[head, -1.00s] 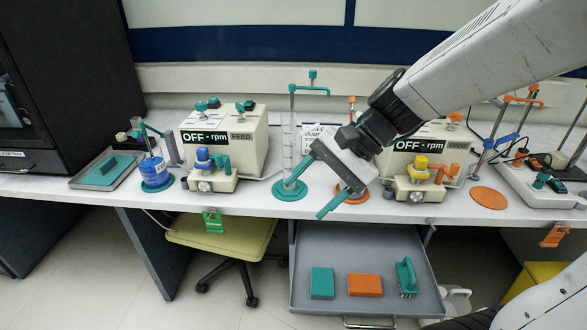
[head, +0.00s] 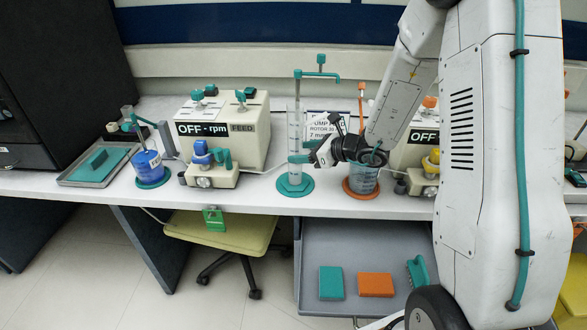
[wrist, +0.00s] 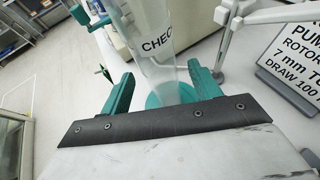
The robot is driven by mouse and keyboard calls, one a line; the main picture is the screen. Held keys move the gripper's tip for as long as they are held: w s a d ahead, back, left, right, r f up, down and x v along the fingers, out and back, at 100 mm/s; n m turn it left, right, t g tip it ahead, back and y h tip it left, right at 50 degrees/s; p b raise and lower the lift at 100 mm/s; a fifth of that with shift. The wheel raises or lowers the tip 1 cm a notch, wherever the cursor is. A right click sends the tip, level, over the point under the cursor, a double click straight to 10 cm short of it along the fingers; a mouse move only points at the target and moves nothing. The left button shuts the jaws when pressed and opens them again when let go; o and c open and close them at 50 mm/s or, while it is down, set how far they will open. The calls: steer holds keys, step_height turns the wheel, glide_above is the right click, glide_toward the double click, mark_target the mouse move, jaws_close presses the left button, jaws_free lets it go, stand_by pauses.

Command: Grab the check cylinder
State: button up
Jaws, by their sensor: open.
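The check cylinder (head: 295,125) is a tall clear graduated cylinder standing upright on a teal round base (head: 295,189) on the bench. In the wrist view the cylinder (wrist: 154,32) shows dark lettering reading "CHEC". My gripper (head: 300,160) is close beside its lower part, coming from the right. In the wrist view my gripper (wrist: 160,72) is open, with one teal finger on either side of the cylinder's lower part. I cannot tell whether either finger touches it. The grey bar of my gripper hides part of the teal base.
A teal hooked stand (head: 320,74) rises right by the cylinder. A beaker (head: 362,179) on an orange disc and a pump sign (wrist: 290,55) are close on the right. The feed pump (head: 225,135) is on the left. An open drawer (head: 345,248) lies below.

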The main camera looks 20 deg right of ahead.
mark_target(290, 152)
steer(key=x, duration=0.5)
steer(key=shift+d, duration=0.1)
steer(key=shift+s, duration=0.1)
steer(key=c, duration=1.3)
steer(key=shift+c, duration=0.2)
